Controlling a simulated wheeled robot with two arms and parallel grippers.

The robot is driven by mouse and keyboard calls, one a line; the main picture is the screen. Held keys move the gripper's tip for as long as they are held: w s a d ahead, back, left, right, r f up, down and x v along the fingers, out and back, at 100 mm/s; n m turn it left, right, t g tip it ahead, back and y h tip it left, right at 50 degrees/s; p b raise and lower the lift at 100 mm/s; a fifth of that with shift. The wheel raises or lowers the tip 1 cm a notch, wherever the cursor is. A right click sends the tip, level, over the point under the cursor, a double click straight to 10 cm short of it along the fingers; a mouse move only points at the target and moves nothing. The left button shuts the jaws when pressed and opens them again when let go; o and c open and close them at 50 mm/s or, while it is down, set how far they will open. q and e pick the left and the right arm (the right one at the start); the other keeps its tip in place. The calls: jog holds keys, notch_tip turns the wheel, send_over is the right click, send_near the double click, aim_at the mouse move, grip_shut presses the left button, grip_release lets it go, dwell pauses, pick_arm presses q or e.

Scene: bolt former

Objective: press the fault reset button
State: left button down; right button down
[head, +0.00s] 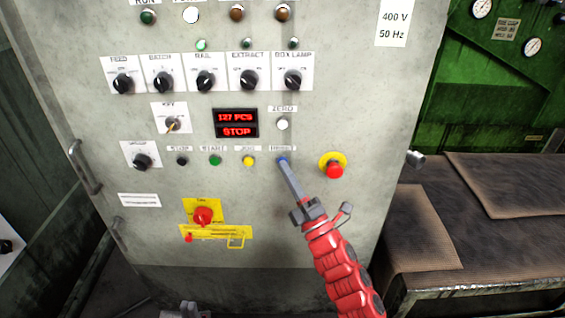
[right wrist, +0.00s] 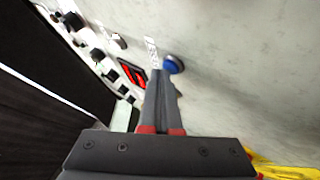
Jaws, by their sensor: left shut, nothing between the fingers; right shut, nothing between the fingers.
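The blue button (head: 282,160) sits under a small label that seems to read RESET, at the right of the lower button row on the grey panel. It also shows in the right wrist view (right wrist: 174,64), just beyond my fingertips. My right gripper (head: 286,170) is shut and empty, its closed fingers pointing up at the button. The tips overlap the button's lower edge in the head view; I cannot tell whether they touch it.
A red mushroom button (head: 334,170) on a yellow plate is close right of the blue one. A yellow button (head: 249,161) is close left, and a white button (head: 282,124) above. The display (head: 236,123) reads 127 PCS, STOP. A cabinet handle (head: 84,166) projects at left.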

jog(key=shift+s, duration=0.65)
jog(key=shift+s+b, duration=0.4)
jog(key=shift+s, duration=2.15)
jog(key=shift+f+y, duration=0.1)
jog(key=shift+y, duration=0.2)
